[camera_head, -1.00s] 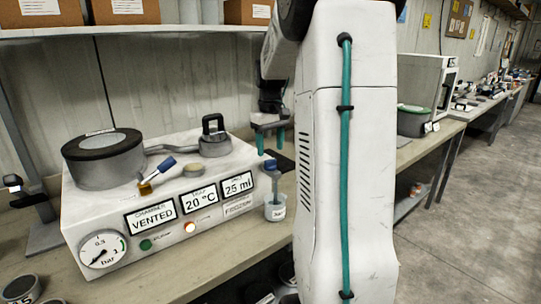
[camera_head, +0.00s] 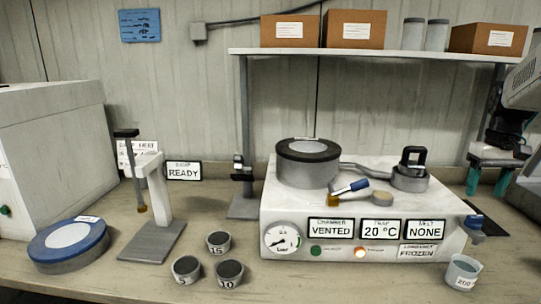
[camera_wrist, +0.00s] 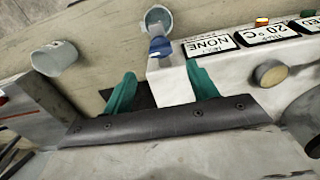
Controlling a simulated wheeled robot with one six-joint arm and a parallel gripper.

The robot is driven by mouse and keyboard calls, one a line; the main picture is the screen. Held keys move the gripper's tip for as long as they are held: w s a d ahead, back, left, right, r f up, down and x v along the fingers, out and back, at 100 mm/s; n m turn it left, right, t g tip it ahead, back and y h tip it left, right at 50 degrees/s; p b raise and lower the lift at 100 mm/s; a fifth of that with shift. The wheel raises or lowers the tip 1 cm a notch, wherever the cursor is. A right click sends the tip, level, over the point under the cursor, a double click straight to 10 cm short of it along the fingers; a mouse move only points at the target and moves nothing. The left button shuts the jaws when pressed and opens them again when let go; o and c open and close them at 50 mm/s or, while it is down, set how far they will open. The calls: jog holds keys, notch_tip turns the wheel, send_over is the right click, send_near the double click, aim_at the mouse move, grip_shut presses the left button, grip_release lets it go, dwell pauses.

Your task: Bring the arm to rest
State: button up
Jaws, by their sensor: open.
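My gripper (camera_head: 488,183) is at the right edge of the head view, with its two teal fingers apart and nothing between them. It hangs above the bench, to the right of the white vacuum apparatus (camera_head: 285,205). In the wrist view my gripper (camera_wrist: 160,72) also shows open and empty. The apparatus front panel (camera_wrist: 185,75) lies just beyond the fingers there. Most of my arm is outside the head view.
A beaker (camera_head: 462,272) stands at the apparatus's right front corner, below a blue-grey outlet (camera_head: 473,224). Another cup (camera_wrist: 54,58) shows in the wrist view. Small pots (camera_head: 219,243), a stand (camera_head: 150,200) and a blue-rimmed disc (camera_head: 68,242) stand left. A shelf (camera_head: 380,50) runs above.

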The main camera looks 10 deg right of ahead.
jog(key=s+a+f+n, duration=0.1)
jog(key=s+a, duration=0.5)
jog(key=a, duration=0.5)
jog(key=s+a+f+n+t, duration=0.1)
jog(key=s+a, duration=0.6)
jog(key=a, duration=0.5)
jog(key=s+a+f+n, duration=0.1)
jog(key=s+a, duration=0.5)
jog(key=a, duration=0.5)
jog(key=shift+s+a, duration=0.25)
jog(key=shift+s, duration=0.1)
